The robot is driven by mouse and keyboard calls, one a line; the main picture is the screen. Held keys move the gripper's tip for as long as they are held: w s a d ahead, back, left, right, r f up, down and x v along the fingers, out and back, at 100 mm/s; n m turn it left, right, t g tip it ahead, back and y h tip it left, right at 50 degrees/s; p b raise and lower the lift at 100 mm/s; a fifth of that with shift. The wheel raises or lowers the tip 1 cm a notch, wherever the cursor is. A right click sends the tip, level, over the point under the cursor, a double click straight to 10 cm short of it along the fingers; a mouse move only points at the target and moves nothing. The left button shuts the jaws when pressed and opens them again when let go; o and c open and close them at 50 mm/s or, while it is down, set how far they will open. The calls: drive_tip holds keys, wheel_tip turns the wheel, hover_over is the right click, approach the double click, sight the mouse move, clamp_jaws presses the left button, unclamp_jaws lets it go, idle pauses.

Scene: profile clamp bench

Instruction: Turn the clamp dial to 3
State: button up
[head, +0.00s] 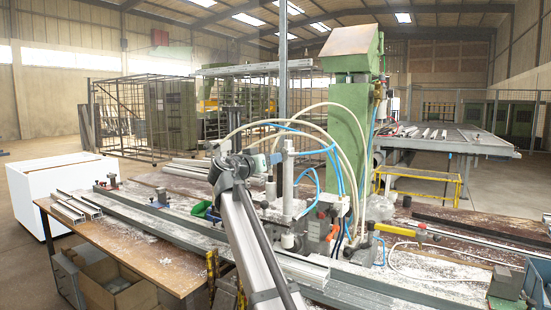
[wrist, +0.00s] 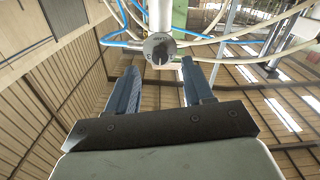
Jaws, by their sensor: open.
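The clamp dial (wrist: 150,45) is a small grey round plate with tiny markings and a dark knob (wrist: 160,55) on it, at the top middle of the wrist view. It sits at the end of a pale vertical cylinder. The markings are too small to read, so I cannot tell the setting. My gripper (wrist: 159,68) is open, with its two blue-grey fingers apart on either side below the dial and nothing visible between them. In the head view my gripper (head: 272,159) is beside the pale upright post (head: 288,180) of the clamp machine; the dial is not clear there.
Blue and cream hoses (head: 318,135) loop around the post close to my gripper. A green machine column (head: 347,130) stands just behind. Metal profiles (head: 150,222) lie along the bench (head: 150,262). A white cabinet (head: 45,185) stands at the left.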

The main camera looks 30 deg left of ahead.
drive_tip(key=shift+w, duration=2.35)
clamp_jaws()
